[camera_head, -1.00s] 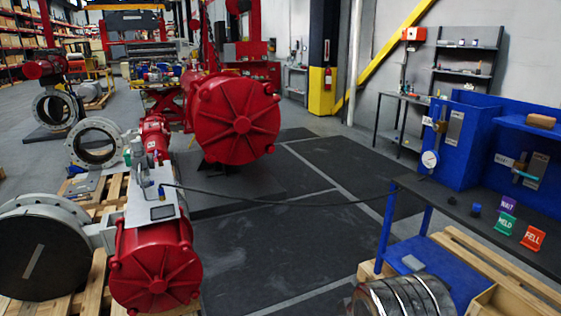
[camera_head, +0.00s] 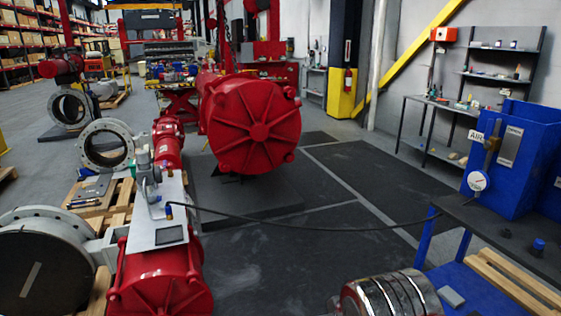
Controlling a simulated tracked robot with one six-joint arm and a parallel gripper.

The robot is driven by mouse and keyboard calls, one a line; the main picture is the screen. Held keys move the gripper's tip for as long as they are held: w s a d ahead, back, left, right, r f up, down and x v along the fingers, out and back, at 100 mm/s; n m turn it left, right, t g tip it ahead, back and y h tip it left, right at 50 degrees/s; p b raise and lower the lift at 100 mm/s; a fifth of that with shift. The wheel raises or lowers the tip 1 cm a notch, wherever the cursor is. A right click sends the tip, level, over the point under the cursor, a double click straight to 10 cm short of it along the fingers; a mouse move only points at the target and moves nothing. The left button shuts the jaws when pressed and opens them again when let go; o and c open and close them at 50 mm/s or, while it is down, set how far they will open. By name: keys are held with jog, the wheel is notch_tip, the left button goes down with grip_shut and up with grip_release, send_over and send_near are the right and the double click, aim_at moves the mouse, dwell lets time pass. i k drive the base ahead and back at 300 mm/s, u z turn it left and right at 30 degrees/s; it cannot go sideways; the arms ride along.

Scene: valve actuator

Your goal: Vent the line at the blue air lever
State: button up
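In the head view a small AIR label (camera_head: 476,135) is on the blue panel (camera_head: 531,151) at the right. Beside it is a brass-coloured fitting (camera_head: 492,145); the blue lever cannot be made out clearly against the blue panel, so its position cannot be told. A round white gauge (camera_head: 477,181) sits below the label. A black hose (camera_head: 320,227) runs from near the gauge to the grey plate (camera_head: 157,215) on top of the near red actuator (camera_head: 160,280). My gripper is not in view.
A dark bench top (camera_head: 488,222) on blue legs stands below the panel, with a small blue-black knob (camera_head: 538,246) on it. A wooden pallet (camera_head: 515,287) lies at the lower right. A large red actuator (camera_head: 258,127) stands behind. Dark floor mats (camera_head: 380,176) between are clear.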

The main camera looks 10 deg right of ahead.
aim_at(486, 144)
jog(key=i, duration=1.5)
jog(key=z, duration=0.35)
jog(key=i, duration=0.75)
jog(key=z, duration=0.55)
jog(key=i, duration=0.7)
jog(key=z, duration=1.1)
jog(key=i, duration=1)
jog(key=z, duration=0.6)
